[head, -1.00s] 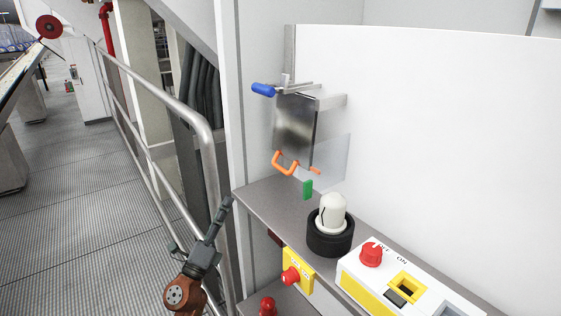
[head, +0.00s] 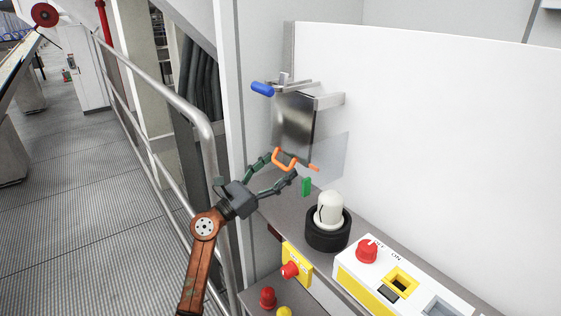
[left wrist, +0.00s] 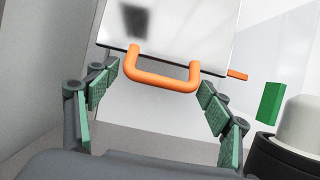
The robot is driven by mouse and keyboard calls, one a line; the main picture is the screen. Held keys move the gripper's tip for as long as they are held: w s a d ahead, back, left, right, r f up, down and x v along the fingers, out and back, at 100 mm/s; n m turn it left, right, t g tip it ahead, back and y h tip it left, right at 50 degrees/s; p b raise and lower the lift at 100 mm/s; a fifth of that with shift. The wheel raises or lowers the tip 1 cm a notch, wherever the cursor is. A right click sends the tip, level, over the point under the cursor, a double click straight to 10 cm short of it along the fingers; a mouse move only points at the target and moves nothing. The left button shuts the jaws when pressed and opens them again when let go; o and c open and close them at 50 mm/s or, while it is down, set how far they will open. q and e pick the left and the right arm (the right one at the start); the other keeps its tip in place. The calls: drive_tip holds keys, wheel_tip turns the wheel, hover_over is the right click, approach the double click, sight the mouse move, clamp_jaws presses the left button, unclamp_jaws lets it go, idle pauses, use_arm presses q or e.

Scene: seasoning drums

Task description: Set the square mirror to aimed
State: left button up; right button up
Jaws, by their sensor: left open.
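The square mirror (head: 295,122) is a shiny plate on a bracket on the white wall. It has a blue handle (head: 262,89) at its top left and an orange U-shaped handle (head: 284,161) at its lower edge. My left gripper (head: 281,170) is open, with its fingers spread to either side of the orange handle. In the left wrist view the orange handle (left wrist: 163,78) lies between the green finger pads, apart from both. A green tab (head: 306,186) and an orange pointer (head: 314,168) are right of the handle. My right gripper is out of view.
A white knob in a black ring (head: 328,222) stands on the grey shelf, close right of my gripper. A control box with a red knob (head: 367,251) is further right. A metal railing (head: 207,150) runs on the left.

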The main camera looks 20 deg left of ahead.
use_arm(q)
drive_tip(key=shift+w+d+r, duration=0.15)
drive_tip(key=shift+w+d, duration=0.15)
drive_tip(key=shift+w, duration=0.05)
drive_tip(key=c, duration=1.4)
drive_tip(key=shift+s+a+r, duration=0.4)
drive_tip(key=shift+s+a, duration=0.2)
drive_tip(key=shift+s, duration=0.15)
drive_tip(key=shift+s+a+r, duration=0.4)
drive_tip(key=shift+s+a, duration=0.25)
drive_tip(key=shift+s, duration=0.1)
drive_tip(key=shift+s+a+r, duration=0.4)
drive_tip(key=shift+s+a, duration=0.2)
drive_tip(key=shift+s, duration=0.15)
drive_tip(key=o, duration=1.3)
drive_tip(key=shift+o, duration=0.5)
drive_tip(key=shift+f, duration=0.1)
drive_tip(key=shift+w, duration=0.1)
drive_tip(key=shift+f, duration=0.1)
